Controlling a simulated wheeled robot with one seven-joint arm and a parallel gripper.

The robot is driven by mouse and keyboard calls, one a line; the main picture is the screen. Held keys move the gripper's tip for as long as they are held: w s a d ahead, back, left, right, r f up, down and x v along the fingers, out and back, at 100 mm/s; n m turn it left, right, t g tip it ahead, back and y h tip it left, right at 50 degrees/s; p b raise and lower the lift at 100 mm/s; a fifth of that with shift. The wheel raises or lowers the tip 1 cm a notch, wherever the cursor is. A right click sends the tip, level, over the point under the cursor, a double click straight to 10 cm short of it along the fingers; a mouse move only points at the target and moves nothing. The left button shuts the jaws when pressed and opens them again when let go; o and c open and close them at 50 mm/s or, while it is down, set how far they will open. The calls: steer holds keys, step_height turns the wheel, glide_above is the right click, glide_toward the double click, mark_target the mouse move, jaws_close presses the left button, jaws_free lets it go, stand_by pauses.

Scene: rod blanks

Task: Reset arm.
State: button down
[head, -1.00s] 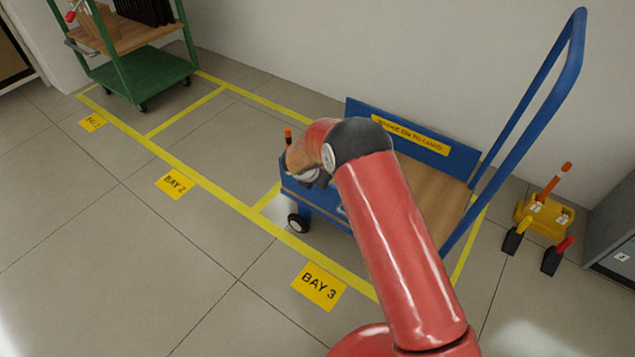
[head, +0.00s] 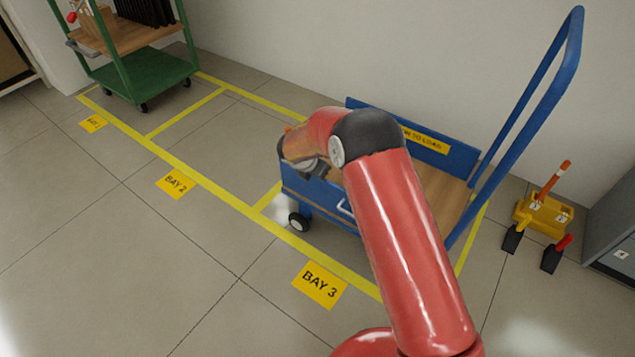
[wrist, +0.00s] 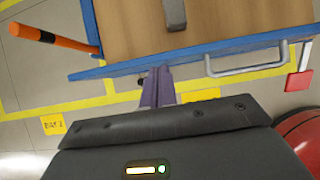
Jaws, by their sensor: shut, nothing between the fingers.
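My gripper (wrist: 159,74) shows in the wrist view with its two purple-grey fingers together and nothing between them. It is over the near edge of the blue cart (head: 330,200), close to the blue rim of its wooden deck (wrist: 245,18). In the head view my red arm bends over the cart and hides much of the deck; the fingers cannot be made out there. A grey block-like piece (wrist: 175,14) shows on the deck at the top of the wrist view.
The cart's tall blue handle (head: 540,110) rises at the right. A yellow caddy (head: 543,215) stands on the floor beyond it, near a grey cabinet (head: 615,235). A green shelf cart (head: 145,80) stands at the back left. The floor around the Bay 2 sign (head: 175,184) is clear.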

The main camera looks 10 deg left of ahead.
steer(key=r, duration=0.2)
steer(key=w+r, duration=0.1)
steer(key=r, duration=0.1)
steer(key=shift+w+d+r, duration=0.1)
steer(key=shift+r, duration=0.3)
